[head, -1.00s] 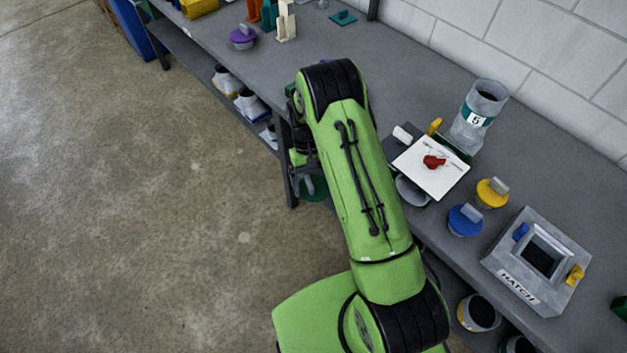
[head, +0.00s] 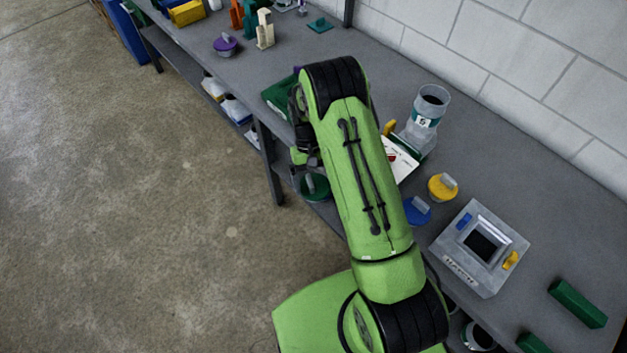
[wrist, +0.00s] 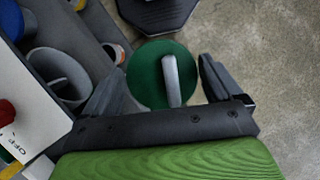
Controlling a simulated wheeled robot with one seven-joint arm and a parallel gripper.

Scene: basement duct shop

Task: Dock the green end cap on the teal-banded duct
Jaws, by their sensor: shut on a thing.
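The green end cap is a round green disc (wrist: 146,76) with a grey upright tab, seen in the wrist view. It lies between the two fingers of my gripper (wrist: 162,70), which is shut on it. In the head view the green cap (head: 315,187) shows beside my arm, out past the bench's front edge. The teal-banded duct (head: 432,104) is a grey cylinder with a teal band and a number label. It stands, slightly tilted, at the back of the bench, right of my arm. Its dark open mouth faces up.
A blue cap (head: 417,211), a yellow cap (head: 443,188) and a grey hatch box (head: 462,262) sit to the right. A purple cap (head: 225,46) is far left. Ducts lie on the lower shelf.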

